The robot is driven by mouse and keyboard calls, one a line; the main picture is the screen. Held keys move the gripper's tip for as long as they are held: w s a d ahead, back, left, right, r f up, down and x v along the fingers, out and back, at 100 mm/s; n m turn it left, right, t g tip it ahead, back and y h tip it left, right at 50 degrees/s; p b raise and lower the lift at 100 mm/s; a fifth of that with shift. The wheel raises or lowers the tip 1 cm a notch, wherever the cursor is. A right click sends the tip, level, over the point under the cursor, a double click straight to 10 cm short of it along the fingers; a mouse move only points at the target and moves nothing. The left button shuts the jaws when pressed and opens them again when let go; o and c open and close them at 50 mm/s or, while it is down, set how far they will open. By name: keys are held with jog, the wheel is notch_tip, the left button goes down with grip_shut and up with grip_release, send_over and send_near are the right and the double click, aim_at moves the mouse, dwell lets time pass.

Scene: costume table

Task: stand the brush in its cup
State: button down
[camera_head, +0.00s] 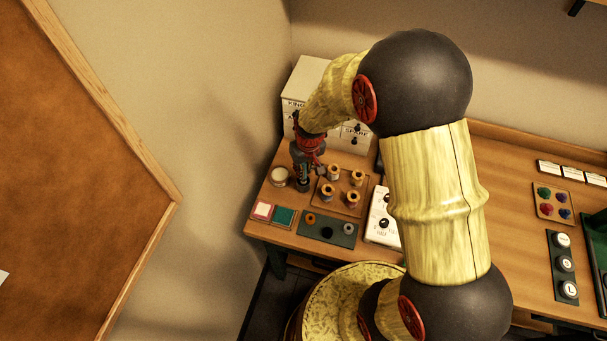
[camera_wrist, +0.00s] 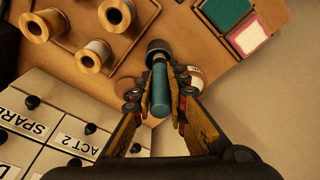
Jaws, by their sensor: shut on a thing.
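My gripper (camera_head: 303,180) is low over the left end of the table. In the wrist view my gripper (camera_wrist: 160,92) is shut on a teal cylinder with a dark, ringed far end, which looks like the brush (camera_wrist: 160,88). The dark end points away from the wrist camera, toward the table. I cannot tell whether it touches the tabletop. A pale round pot, likely the cup (camera_head: 279,176), stands just left of my gripper, apart from it. In the wrist view the cup (camera_wrist: 196,82) is partly hidden behind the right finger.
Right of my gripper, a wooden tray (camera_head: 340,209) holds several spools. In front are a pink pad (camera_head: 262,211), a green pad (camera_head: 284,216) and a dark strip (camera_head: 340,237). White labelled drawers (camera_head: 297,88) stand behind. A white control box (camera_head: 383,225) lies farther right. A wall bounds the left.

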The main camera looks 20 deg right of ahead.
jog(key=shift+w+f, duration=0.15)
jog(key=shift+f, duration=0.8)
jog(key=shift+w+f, duration=0.1)
jog(key=shift+f, duration=0.85)
jog(key=shift+f+b, duration=0.2)
jog(key=shift+b, duration=0.1)
jog(key=c, duration=1.8)
grip_release()
jog(key=shift+o, duration=0.2)
jog(key=shift+r, duration=0.2)
